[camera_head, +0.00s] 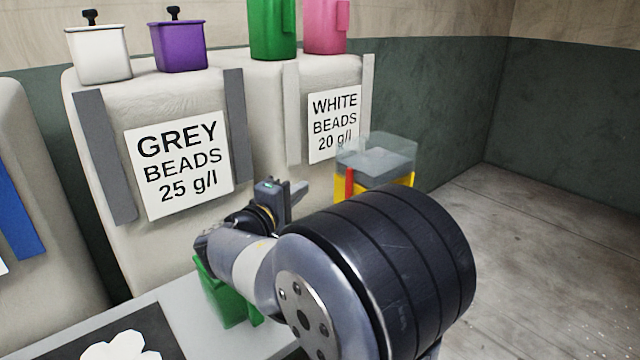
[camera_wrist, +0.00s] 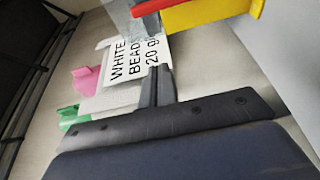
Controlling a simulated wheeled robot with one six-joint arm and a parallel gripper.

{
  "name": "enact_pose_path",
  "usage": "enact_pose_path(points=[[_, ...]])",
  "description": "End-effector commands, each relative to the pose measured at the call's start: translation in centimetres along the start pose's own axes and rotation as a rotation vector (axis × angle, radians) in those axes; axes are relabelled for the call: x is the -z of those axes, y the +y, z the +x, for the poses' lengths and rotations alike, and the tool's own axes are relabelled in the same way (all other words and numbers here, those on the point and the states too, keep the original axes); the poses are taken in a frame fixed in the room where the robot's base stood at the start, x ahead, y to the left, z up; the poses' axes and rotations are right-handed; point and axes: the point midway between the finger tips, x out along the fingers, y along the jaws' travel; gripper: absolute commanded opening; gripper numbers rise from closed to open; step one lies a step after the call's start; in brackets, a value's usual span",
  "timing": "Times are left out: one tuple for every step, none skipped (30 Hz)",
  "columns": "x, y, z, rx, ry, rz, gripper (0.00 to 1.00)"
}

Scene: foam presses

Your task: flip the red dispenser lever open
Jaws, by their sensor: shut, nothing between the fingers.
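The dispenser (camera_head: 382,160) has a clear top with grey contents and a yellow body, partly hidden behind my arm in the head view. Its red lever (camera_head: 349,184) shows as a narrow upright strip at its left front edge. My gripper (camera_head: 297,189) is shut and empty, left of the lever in the head view. In the wrist view its fingers (camera_wrist: 158,70) point up the picture, below and apart from the red bar.
Large pale bags labelled GREY BEADS (camera_head: 180,168) and WHITE BEADS (camera_head: 334,123) stand behind my arm. White, purple, green and pink containers sit on top. A green object (camera_head: 225,303) is by the grey counter (camera_head: 178,300). The floor (camera_head: 540,240) at right is open.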

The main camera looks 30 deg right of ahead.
Motion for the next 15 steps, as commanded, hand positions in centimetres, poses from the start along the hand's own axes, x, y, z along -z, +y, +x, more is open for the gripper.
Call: enact_pose_path(points=[[-0.1, 0.0, 0.5, 0.000, -0.003, -0.001, 0.00], [0.0, 0.0, 0.9, 0.000, -0.003, -0.001, 0.00], [-0.1, 0.0, 1.4, -0.001, -0.004, -0.001, 0.00], [-0.1, 0.0, 1.9, 0.000, -0.005, -0.001, 0.00], [-0.1, 0.0, 2.4, 0.000, -0.004, -0.001, 0.00], [-0.1, 0.0, 3.2, 0.000, -0.006, -0.001, 0.00], [-0.1, 0.0, 3.8, 0.000, -0.005, -0.002, 0.00], [-0.1, 0.0, 4.5, 0.000, -0.006, -0.002, 0.00], [-0.1, 0.0, 5.3, 0.001, -0.005, -0.001, 0.00], [-0.2, 0.0, 6.0, 0.000, -0.007, -0.001, 0.00], [-0.1, 0.0, 6.6, 0.000, -0.005, -0.001, 0.00], [-0.2, 0.0, 7.5, 0.000, -0.006, -0.001, 0.00], [-0.1, 0.0, 8.2, 0.001, -0.005, -0.001, 0.00], [-0.1, 0.0, 8.8, 0.000, -0.006, -0.001, 0.00], [-0.1, 0.0, 9.6, 0.000, -0.005, -0.002, 0.00]])
